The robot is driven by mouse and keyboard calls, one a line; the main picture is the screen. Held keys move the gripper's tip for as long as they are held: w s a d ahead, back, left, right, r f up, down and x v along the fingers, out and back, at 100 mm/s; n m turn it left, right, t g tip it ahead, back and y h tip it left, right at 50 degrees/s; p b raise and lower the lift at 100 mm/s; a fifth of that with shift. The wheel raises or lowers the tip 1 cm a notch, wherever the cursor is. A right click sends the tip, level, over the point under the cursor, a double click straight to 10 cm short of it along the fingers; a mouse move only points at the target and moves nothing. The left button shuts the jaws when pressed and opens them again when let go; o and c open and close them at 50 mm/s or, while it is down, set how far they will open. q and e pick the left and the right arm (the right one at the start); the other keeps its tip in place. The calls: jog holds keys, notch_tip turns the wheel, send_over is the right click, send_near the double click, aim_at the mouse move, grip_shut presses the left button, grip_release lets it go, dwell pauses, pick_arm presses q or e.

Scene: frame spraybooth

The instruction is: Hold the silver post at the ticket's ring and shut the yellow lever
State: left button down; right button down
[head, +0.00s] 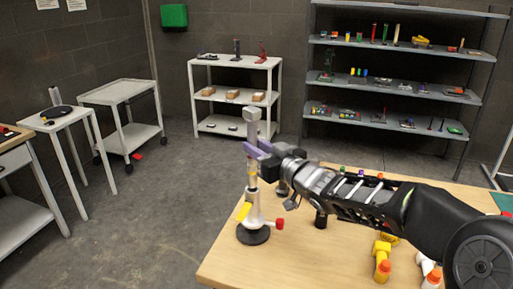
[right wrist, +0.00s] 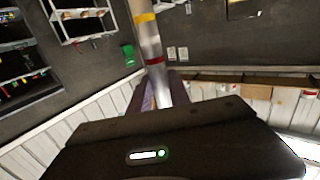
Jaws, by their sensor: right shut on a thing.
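The silver post (head: 252,172) stands upright on a stand with a white body and a round black base (head: 253,235) near the table's left edge. My right gripper (head: 256,151), with purple fingers, is shut on the post's upper part, below its grey top block (head: 251,115). In the right wrist view the post (right wrist: 151,42) runs between the fingers (right wrist: 158,92). A red ring (right wrist: 154,61) lies just beyond the fingers, and a yellow ring (right wrist: 145,18) farther along. The yellow lever (head: 243,211) angles off the stand's left side, untouched. My left gripper is out of view.
A red knob (head: 280,224) juts from the stand's right side. Yellow and white bottles with orange caps (head: 382,261) stand on the wooden table (head: 320,262) at right. Behind my right arm are small coloured items. Shelves and carts stand farther back.

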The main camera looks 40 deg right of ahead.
jog(key=shift+f+b, duration=5.5)
jog(key=shift+f, duration=0.55)
jog(key=c, duration=1.1)
grip_release()
jog(key=shift+r, duration=0.1)
jog(key=shift+c, duration=0.2)
send_near(255, 184)
jog(key=shift+w+p, duration=0.35)
jog(key=shift+w, duration=0.4)
